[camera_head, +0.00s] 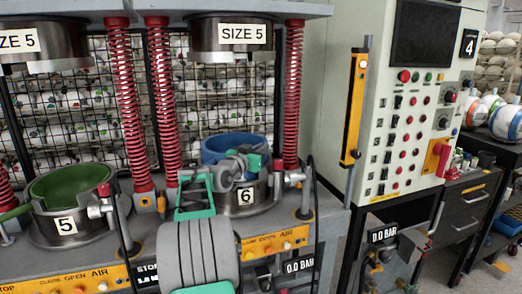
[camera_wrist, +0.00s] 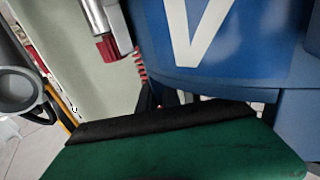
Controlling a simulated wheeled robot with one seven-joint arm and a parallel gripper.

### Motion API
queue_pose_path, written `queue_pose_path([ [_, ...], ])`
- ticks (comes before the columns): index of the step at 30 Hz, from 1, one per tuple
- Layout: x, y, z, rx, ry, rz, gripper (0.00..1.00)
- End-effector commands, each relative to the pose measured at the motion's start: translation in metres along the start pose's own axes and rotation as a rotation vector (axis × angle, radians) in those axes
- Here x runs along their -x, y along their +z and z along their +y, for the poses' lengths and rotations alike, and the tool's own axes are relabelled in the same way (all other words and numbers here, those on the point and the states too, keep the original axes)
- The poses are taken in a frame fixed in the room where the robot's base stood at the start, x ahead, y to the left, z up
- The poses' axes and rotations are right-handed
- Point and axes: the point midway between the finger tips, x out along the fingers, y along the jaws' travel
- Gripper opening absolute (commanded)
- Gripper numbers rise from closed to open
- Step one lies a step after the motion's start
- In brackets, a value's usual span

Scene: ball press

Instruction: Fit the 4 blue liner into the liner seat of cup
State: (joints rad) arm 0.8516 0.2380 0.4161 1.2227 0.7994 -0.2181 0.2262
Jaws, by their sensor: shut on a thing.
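The blue liner (camera_head: 213,155) is a ring at the right-hand press, in and just above the mouth of the metal cup (camera_head: 263,194) labelled 6. My gripper (camera_head: 252,163), teal and grey, is at its front right side and shut on it. In the wrist view the liner's blue wall (camera_wrist: 255,45), with a white V-shaped mark, fills the upper right above a green, black-edged part of my gripper. The fingertips' grip and the liner seat are hidden, so I cannot tell whether the liner touches the seat.
A second metal cup (camera_head: 75,222) labelled 5 holds a green liner (camera_head: 70,183) at left. SIZE 5 press heads (camera_head: 232,40) hang above both cups, between red springs (camera_head: 292,95). A control cabinet (camera_head: 405,110) stands at right. Red-capped fittings (camera_head: 279,168) flank the cup.

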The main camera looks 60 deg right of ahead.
Motion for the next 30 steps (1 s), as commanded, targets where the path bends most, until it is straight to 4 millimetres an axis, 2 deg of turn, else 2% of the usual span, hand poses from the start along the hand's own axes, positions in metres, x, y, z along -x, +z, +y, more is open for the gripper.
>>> queue_pose_path([
  [23,0.0,0.026,0.0,-0.004,0.0,0.004,0.0],
  [30,0.0,0.026,0.0,-0.004,0.0,0.004,0.0],
])
